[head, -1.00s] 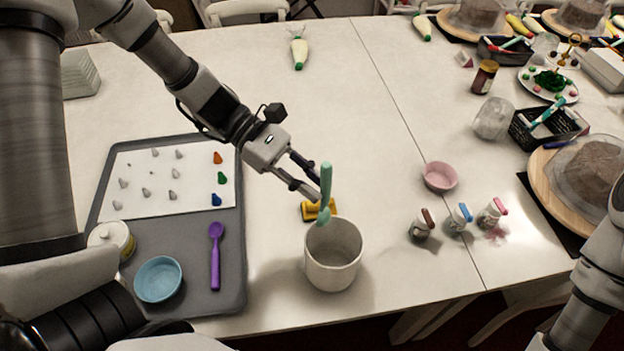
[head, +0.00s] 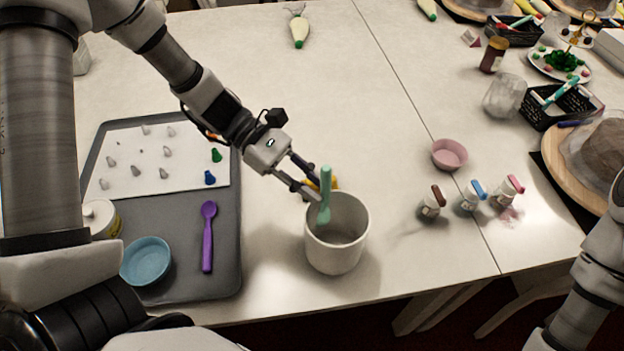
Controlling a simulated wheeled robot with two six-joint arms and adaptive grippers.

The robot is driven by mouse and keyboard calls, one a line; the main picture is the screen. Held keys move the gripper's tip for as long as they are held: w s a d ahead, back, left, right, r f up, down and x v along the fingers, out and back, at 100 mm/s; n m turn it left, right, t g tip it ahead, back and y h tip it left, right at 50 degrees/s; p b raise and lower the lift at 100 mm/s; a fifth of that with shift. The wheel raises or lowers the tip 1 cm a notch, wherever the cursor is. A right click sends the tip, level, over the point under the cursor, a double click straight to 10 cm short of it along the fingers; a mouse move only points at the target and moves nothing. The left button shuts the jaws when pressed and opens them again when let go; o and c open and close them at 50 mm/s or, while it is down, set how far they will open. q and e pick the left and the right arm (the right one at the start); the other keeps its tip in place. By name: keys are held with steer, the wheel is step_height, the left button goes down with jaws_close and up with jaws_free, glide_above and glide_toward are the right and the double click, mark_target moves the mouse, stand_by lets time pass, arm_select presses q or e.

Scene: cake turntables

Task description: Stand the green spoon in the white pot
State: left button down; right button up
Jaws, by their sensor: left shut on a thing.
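The white pot (head: 336,252) stands upright on the table, right of the grey tray. My left gripper (head: 316,189) is shut on the green spoon (head: 325,192) just above the pot's back-left rim. The spoon is upright, handle up. Its lower end overlaps the pot's mouth in the picture; I cannot tell how deep it reaches. My right gripper is out of view; only part of my right arm shows at the lower right edge.
The grey tray (head: 215,282) holds a purple spoon (head: 208,236) and a blue bowl (head: 146,260). A yellow thing (head: 313,184) lies behind the pot, partly hidden. A pink bowl (head: 449,154) and small bottles (head: 431,205) stand to the right. The table between is clear.

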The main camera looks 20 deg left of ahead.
arm_select(q)
steer(key=shift+f, duration=0.55)
steer(key=c, duration=1)
jaws_free()
steer(key=v, duration=1.2)
